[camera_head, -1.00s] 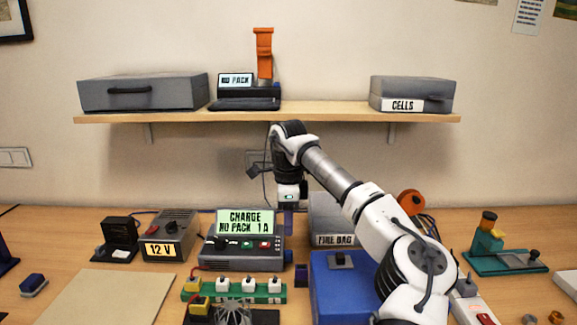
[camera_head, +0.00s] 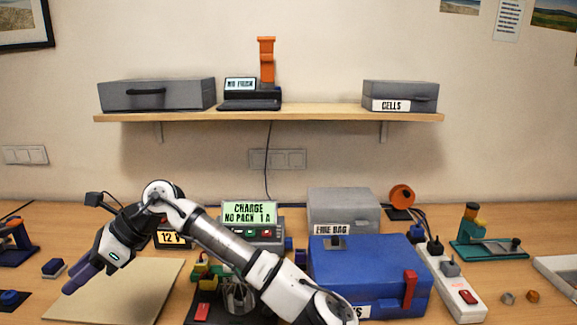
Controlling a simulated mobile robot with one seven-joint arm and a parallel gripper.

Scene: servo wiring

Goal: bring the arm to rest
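My white and black arm reaches up from the bottom right of centre, bends at a joint over the 12 V box, and points down to the left. My gripper (camera_head: 76,281) ends in purple fingers over the left part of the beige board (camera_head: 150,290). The fingers look close together, but I cannot tell whether they are open or shut. I see nothing clearly held between them. The arm partly hides the 12 V box (camera_head: 168,238) and the charger (camera_head: 251,216), whose screen reads "CHARGE NO PACK 1 A".
A blue case (camera_head: 365,265) with a red latch stands right of the arm, before a grey fire bag box (camera_head: 343,205). A power strip (camera_head: 452,283) and a teal fixture (camera_head: 490,252) are further right. A shelf (camera_head: 300,116) holds grey boxes. The beige board's right part is clear.

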